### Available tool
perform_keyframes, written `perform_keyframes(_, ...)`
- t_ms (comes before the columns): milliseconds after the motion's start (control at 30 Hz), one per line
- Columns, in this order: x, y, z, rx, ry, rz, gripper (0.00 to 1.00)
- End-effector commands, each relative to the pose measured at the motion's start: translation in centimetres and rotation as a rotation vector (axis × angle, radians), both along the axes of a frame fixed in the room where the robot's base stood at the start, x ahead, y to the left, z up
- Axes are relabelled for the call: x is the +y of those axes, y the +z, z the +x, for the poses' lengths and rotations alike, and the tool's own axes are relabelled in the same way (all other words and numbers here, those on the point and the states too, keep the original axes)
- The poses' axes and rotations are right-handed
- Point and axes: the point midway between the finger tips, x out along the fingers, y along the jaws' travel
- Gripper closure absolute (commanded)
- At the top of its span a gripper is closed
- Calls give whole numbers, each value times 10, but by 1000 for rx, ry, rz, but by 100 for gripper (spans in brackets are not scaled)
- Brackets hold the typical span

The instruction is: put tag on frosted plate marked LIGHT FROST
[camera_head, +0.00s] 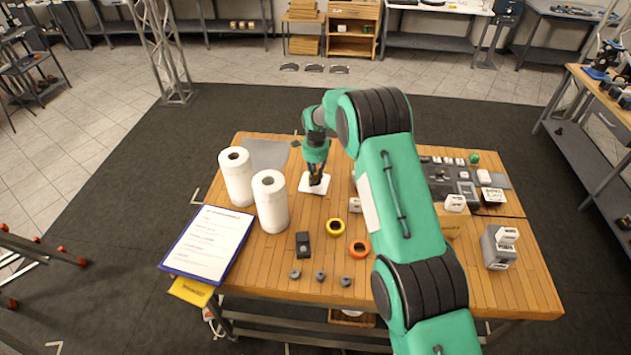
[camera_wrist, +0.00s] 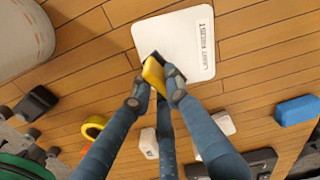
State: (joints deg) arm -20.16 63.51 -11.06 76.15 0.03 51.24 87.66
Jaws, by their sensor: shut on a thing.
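The white plate marked LIGHT FROST (camera_wrist: 187,35) lies flat on the wooden table, its lettering along the right edge in the wrist view. It also shows in the head view (camera_head: 305,187), partly covered by my gripper (camera_head: 318,181). In the wrist view my gripper (camera_wrist: 159,80) is shut on a yellow tag (camera_wrist: 153,73), pinched between its fingers. The tag is over the plate's lower left part, with a dark patch beside it. I cannot tell whether it touches the plate.
Two white paper rolls (camera_head: 237,177) (camera_head: 271,202) stand left of the plate. A clipboard (camera_head: 208,242) lies at the front left. Yellow tape (camera_head: 336,227), orange tape (camera_head: 359,248) and a black block (camera_head: 303,245) are in front. My arm covers the table's middle right.

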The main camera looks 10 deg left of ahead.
Motion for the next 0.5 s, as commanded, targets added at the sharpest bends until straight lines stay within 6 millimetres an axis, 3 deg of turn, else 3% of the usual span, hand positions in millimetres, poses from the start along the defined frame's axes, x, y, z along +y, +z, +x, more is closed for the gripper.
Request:
perform_keyframes(200, 0, -17, 0, -1, 0, 0, 100)
perform_keyframes(500, 0, -20, 0, -1, 0, 0, 100)
